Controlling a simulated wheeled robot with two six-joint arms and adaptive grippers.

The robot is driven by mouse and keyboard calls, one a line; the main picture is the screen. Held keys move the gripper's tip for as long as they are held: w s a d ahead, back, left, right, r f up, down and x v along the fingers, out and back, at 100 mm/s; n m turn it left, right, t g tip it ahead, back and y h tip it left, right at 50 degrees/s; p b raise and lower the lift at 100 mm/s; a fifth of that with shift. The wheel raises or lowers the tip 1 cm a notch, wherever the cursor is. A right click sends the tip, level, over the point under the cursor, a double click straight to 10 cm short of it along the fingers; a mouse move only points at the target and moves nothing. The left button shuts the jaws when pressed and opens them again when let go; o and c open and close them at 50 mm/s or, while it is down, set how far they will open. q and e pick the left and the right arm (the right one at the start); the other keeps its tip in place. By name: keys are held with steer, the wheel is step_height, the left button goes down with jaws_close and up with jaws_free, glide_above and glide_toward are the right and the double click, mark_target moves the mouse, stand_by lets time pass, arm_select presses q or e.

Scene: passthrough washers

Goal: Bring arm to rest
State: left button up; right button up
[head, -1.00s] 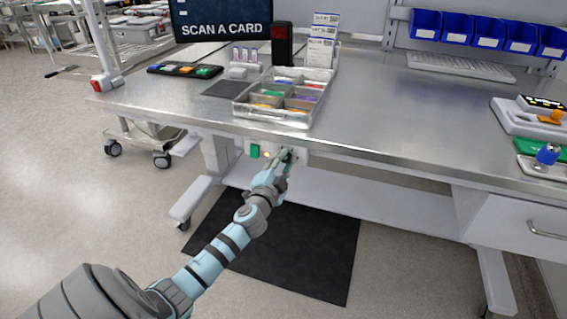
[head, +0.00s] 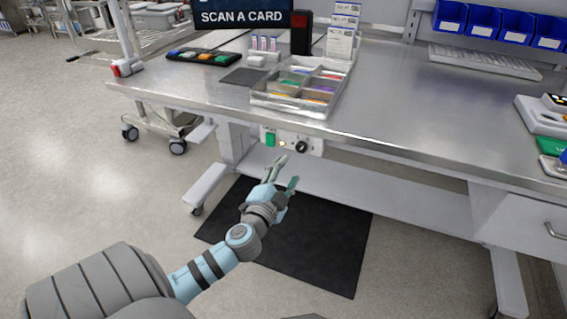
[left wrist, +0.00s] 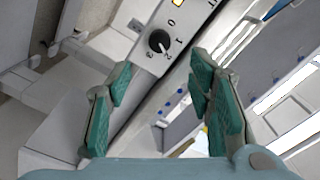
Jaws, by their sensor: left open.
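My left gripper (head: 284,177) is open and empty, below the front edge of the steel bench (head: 420,130) in the head view. In the left wrist view its two green-padded fingers (left wrist: 160,98) stand apart with nothing between them. A control panel (head: 290,145) under the bench edge carries a green switch, a small yellow light and a black rotary knob (head: 302,147). The knob (left wrist: 159,41) also shows in the left wrist view, beyond the fingertips and apart from them, with number marks beside it. My right gripper is not in view.
A clear sorting tray (head: 290,107) with coloured items sits on the bench above the panel. A black mat (head: 330,235) lies on the floor. A bench leg foot (head: 205,188) stands left of my arm. The floor at left (head: 70,180) is clear.

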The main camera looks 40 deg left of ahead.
arm_select(q)
steer(key=shift+v, duration=1.25)
